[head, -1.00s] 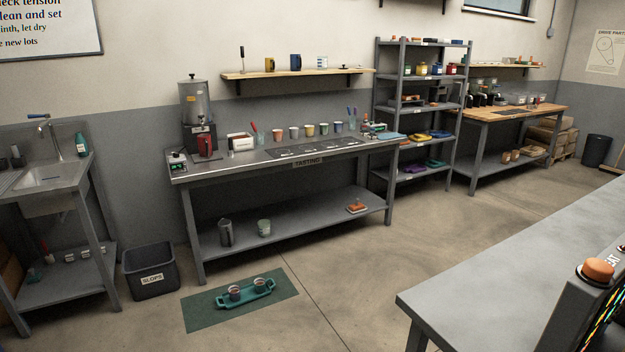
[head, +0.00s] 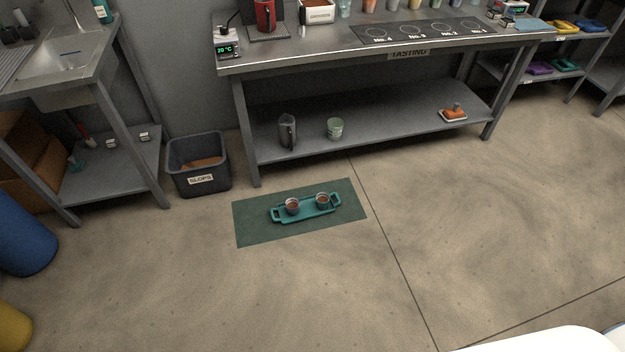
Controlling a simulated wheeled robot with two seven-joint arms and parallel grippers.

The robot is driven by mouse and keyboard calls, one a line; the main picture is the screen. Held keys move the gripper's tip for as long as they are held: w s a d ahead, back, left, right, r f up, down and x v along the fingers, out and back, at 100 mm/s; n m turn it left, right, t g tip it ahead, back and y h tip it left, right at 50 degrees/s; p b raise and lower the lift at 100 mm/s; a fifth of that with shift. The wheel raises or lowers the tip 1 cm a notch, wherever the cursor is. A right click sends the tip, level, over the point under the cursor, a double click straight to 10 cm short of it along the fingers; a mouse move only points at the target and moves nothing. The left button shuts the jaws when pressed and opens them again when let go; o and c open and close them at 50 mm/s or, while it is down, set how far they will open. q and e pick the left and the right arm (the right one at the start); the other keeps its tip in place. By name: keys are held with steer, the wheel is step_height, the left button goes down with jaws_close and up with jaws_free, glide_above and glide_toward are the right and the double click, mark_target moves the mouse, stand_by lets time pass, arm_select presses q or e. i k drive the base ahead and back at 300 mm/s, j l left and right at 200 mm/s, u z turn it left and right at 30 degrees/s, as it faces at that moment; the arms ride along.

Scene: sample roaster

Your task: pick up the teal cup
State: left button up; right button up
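No cup in view is clearly a strong teal. A pale green cup (head: 335,128) with a dark mark stands on the lower shelf (head: 390,124) of the tasting bench, right of a dark metal jug (head: 287,131). A teal tray (head: 318,212) with handles lies on a dark green mat (head: 247,226) on the floor. It holds a left cup (head: 292,208) and a right cup (head: 323,202), both greyish with brown contents. Several cups stand on the bench top, cut off by the top edge, including a pale bluish one (head: 344,9). Neither gripper is in view.
A black slops bin (head: 203,178) stands left of the mat, beside the sink stand (head: 75,92). A blue rounded object (head: 22,235) and a yellow one (head: 12,325) are at the left edge. The floor (head: 480,220) in front and right of the mat is clear.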

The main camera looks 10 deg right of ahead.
mark_target(322, 198)
steer(key=i+l+z, duration=0.1)
steer(key=i+z, duration=0.25)
steer(key=i, duration=0.25)
steer(key=i+z, duration=0.35)
steer(key=i, duration=0.25)
